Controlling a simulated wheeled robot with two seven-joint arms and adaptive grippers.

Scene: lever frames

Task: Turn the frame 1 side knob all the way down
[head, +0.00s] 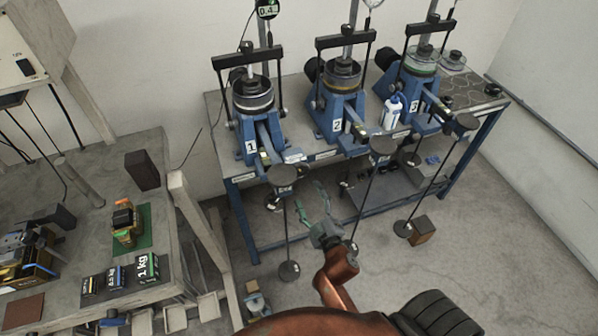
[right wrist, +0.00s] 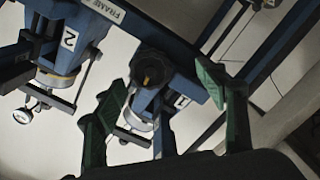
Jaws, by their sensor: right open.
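Frame 1 (head: 252,112) is the leftmost blue lever frame on the bench in the head view. It also shows, marked 1, in the right wrist view (right wrist: 184,101). A dark lobed knob (right wrist: 151,69) with a yellow mark at its middle shows in the right wrist view, between my fingertips in the picture and apart from them. I cannot tell for certain that it is the frame 1 side knob. My right gripper (head: 308,197) is open and empty, in front of the bench by frame 1's hanging rod; it also shows in the right wrist view (right wrist: 160,82). My left gripper is out of view.
Frame 2 (head: 341,102) and frame 3 (head: 415,82) stand to the right on the blue-legged bench (head: 470,93). Weight hangers, with a round plate (head: 283,177) by frame 1, hang close to my right gripper. A side table (head: 70,235) stands left.

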